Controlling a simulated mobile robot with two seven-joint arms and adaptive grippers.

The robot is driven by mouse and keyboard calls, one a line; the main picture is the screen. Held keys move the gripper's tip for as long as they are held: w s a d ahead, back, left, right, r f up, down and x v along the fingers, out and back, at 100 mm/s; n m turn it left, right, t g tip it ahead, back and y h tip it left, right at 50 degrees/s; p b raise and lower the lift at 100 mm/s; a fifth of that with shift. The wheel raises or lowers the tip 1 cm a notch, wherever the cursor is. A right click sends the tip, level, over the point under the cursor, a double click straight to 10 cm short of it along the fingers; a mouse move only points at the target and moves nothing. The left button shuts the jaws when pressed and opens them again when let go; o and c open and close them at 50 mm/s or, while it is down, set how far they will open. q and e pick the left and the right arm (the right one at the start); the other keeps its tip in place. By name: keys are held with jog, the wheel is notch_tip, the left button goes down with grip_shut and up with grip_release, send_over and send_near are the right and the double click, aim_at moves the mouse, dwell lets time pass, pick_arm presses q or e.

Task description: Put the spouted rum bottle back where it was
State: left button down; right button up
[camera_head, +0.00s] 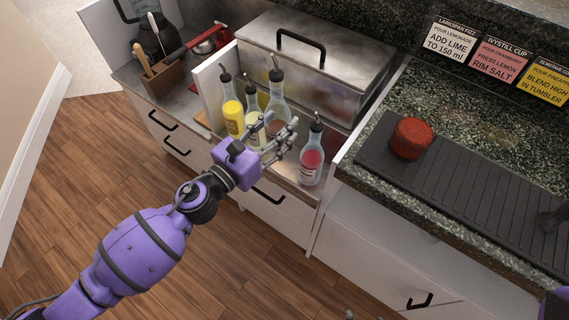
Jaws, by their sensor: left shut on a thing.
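My left gripper (284,142) is shut on a clear spouted bottle (277,103) with a dull brownish content. I take it for the rum bottle, but no label on it can be read. It stands nearly upright among the other bottles; the fingers hide its lower part, and I cannot tell whether its base touches the rail. A pale yellow spouted bottle (253,124) and a bright yellow one (233,115) stand close on its left. A red spouted bottle (311,160) stands apart on its right. Grey tips at the bottom edge may be my right gripper, mostly cut off.
A steel lidded bin (330,68) stands behind the bottles. At right, a black ribbed mat (450,180) carries a red round container (411,137), below several recipe cards (497,60). At left are a wooden block (163,80) with tools and a dark jug. The floor in front is clear.

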aim_at(283, 123)
pick_arm(q)
jog(key=shift+w+d+f+m+g+h+b, duration=0.25)
jog(key=shift+w+d+f+b, duration=0.1)
jog(key=shift+w, duration=0.25)
jog(key=shift+w+d+f+m+g+h+b, duration=0.15)
jog(key=shift+w+d+f+m+h+b, duration=0.15)
jog(key=shift+w, duration=0.25)
jog(key=shift+w+d+f, duration=0.15)
jog(key=shift+w+f, duration=0.05)
notch_tip(283, 123, down, 5)
jog(key=shift+f+b, duration=0.1)
jog(key=shift+b, duration=1.1)
notch_tip(283, 123, down, 3)
jog(key=shift+f+b, duration=0.2)
jog(key=shift+b, duration=0.3)
jog(key=shift+f, duration=0.4)
pick_arm(e)
jog(key=f, duration=0.4)
jog(key=shift+a+f, duration=0.1)
jog(key=shift+a, duration=0.1)
jog(key=shift+s, duration=0.1)
